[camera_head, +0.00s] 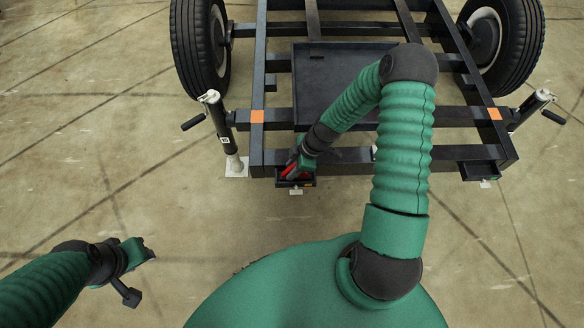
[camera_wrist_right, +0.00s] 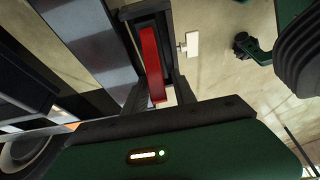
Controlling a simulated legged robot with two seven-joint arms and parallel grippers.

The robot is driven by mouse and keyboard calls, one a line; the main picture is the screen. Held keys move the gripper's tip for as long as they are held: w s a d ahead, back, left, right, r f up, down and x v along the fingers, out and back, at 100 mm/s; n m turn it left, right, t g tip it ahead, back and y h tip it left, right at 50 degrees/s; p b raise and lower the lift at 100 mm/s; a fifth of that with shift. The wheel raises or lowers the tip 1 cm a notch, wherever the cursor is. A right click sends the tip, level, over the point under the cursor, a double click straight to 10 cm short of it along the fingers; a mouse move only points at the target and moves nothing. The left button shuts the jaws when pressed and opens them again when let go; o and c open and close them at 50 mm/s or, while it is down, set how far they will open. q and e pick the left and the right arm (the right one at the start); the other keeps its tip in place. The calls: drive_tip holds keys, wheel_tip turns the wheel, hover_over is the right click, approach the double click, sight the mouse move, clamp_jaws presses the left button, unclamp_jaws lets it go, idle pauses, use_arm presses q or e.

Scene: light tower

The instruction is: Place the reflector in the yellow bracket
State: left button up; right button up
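The red reflector (camera_head: 289,171) is at the frame's rear left corner in the head view. In the right wrist view the reflector (camera_wrist_right: 151,62) is a long red bar, its far end against a dark bracket (camera_wrist_right: 146,10) with a yellowish-brown edge. In the head view this bracket (camera_head: 297,184) is mostly hidden under my right gripper (camera_head: 293,167). The right fingers (camera_wrist_right: 163,88) stand either side of the reflector's near end, with a visible gap on the right, so they look open. How fully the reflector is seated is unclear. My left gripper (camera_head: 143,252) hangs over bare floor; its fingers are unclear.
The black trailer frame (camera_head: 258,75) with two wheels (camera_head: 201,45) fills the top. A jack (camera_head: 220,125) stands left of my right gripper, another (camera_head: 530,108) at the right corner. A second bracket (camera_head: 481,171) hangs there. The concrete floor in front is clear.

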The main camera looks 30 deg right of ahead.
drive_tip(key=p+v, duration=0.5)
drive_tip(key=v, duration=0.7)
drive_tip(key=s+a+r+m+h, duration=0.2)
drive_tip(key=s+a+r+m, duration=0.1)
drive_tip(key=a+r+m, duration=0.2)
drive_tip(key=s+a+r+m+h, duration=0.2)
drive_tip(key=s+a+r+m, duration=0.2)
drive_tip(key=r, duration=0.5)
drive_tip(key=a+m, duration=0.2)
drive_tip(key=shift+m, duration=0.4)
drive_tip(key=shift+w+a+r, duration=0.1)
drive_tip(key=shift+a+r, duration=0.1)
drive_tip(key=shift+a, duration=0.2)
drive_tip(key=shift+d, duration=0.15)
